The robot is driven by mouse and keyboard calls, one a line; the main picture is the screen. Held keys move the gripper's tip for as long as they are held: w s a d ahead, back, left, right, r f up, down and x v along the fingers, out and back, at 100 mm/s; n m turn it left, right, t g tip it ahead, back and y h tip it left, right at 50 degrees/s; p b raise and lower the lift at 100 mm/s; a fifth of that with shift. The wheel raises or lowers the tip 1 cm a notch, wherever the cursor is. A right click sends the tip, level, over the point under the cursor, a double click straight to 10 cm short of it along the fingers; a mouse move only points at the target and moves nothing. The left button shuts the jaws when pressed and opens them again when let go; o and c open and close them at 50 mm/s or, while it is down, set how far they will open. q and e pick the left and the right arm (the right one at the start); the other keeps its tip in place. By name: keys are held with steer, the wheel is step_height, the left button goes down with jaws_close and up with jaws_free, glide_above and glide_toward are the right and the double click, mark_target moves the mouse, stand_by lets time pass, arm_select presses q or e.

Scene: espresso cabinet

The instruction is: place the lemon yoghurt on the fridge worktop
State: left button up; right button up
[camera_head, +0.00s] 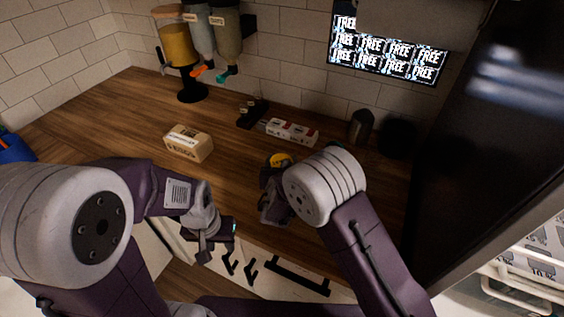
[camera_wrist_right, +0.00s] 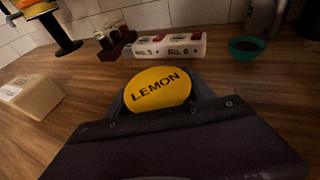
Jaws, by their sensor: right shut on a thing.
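The lemon yoghurt (camera_wrist_right: 160,88) shows its yellow lid with the word LEMON in the right wrist view. It sits between the fingers of my right gripper (camera_wrist_right: 158,106), which is shut on it. In the head view the yoghurt (camera_head: 279,159) is a yellow and dark spot over the wooden worktop (camera_head: 120,130), just beyond my right gripper (camera_head: 272,178). Its lower part is hidden by the gripper, so I cannot tell whether it touches the wood. My left gripper (camera_head: 222,240) is over the front edge of the worktop, and its jaw opening is unclear.
A cream box (camera_head: 189,143) stands on the left of the worktop. A white and red block (camera_head: 292,131), a dark rack (camera_head: 252,113), a dark canister (camera_head: 360,126) and a dispenser stand (camera_head: 192,92) are at the back. A green bowl (camera_wrist_right: 247,47) is back right.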

steer(key=shift+w+f, duration=0.1)
steer(key=shift+f, duration=0.35)
steer(key=shift+f, duration=0.15)
steer(key=o, duration=1.5)
